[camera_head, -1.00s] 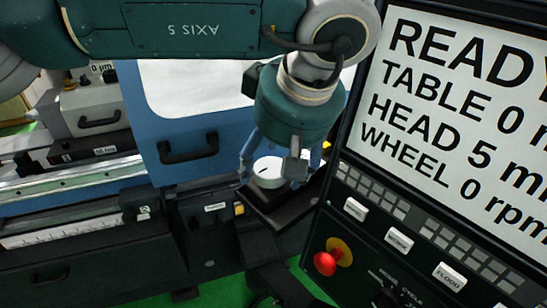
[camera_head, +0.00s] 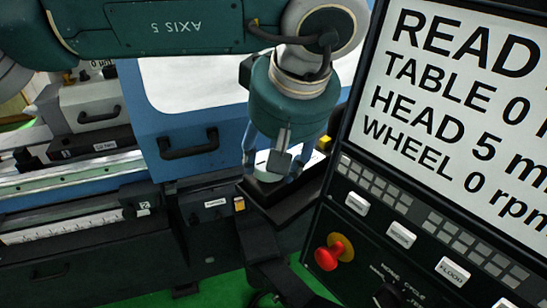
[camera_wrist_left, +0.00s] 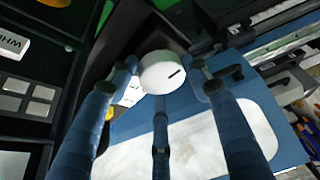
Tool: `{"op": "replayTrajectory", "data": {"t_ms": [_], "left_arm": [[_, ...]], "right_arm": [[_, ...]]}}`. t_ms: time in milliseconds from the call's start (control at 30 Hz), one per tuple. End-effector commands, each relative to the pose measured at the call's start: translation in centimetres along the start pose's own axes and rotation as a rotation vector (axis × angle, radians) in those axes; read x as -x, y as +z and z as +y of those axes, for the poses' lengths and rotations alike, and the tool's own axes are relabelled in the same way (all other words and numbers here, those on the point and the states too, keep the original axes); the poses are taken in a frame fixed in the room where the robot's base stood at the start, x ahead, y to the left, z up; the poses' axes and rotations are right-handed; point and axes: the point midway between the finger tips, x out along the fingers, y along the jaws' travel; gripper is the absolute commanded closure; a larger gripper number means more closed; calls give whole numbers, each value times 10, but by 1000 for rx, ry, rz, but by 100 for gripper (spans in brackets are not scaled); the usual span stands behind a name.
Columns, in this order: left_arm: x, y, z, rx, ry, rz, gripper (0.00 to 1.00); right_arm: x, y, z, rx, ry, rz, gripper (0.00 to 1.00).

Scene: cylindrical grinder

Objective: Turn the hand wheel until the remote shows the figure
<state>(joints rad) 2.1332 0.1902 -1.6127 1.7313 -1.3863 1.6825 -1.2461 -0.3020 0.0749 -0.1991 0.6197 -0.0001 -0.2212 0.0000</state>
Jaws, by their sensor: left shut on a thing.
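The hand wheel is a white round knob (camera_head: 262,162) on a small black remote (camera_head: 290,208), beside the blue machine door. My left gripper (camera_head: 275,168) points down over it, and its fingers are shut around it and hide most of it. In the left wrist view the wheel (camera_wrist_left: 163,72) sits among the three fingertips (camera_wrist_left: 162,80), with a short black mark on its top. A small white panel (camera_wrist_left: 130,93) shows beside the wheel, partly behind a finger; I cannot read a figure on it. My right gripper is not in view.
A large control panel (camera_head: 430,245) stands close on the right, with a red stop button (camera_head: 327,258). Its screen (camera_head: 455,95) reads TABLE 0, HEAD 5, WHEEL 0 rpm. The blue door (camera_head: 175,115) with a black handle is at the left. Green floor shows below.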

Motion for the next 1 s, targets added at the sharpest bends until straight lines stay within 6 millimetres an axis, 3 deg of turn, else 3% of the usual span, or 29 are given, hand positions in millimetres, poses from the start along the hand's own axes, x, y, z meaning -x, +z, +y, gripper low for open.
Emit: {"op": "replayTrajectory", "data": {"t_ms": [500,1000], "left_arm": [[-2,0,-3,-424,182,0,78],[-2,-3,-6,-862,364,-1,78]], "right_arm": [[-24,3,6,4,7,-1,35],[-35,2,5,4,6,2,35]]}}
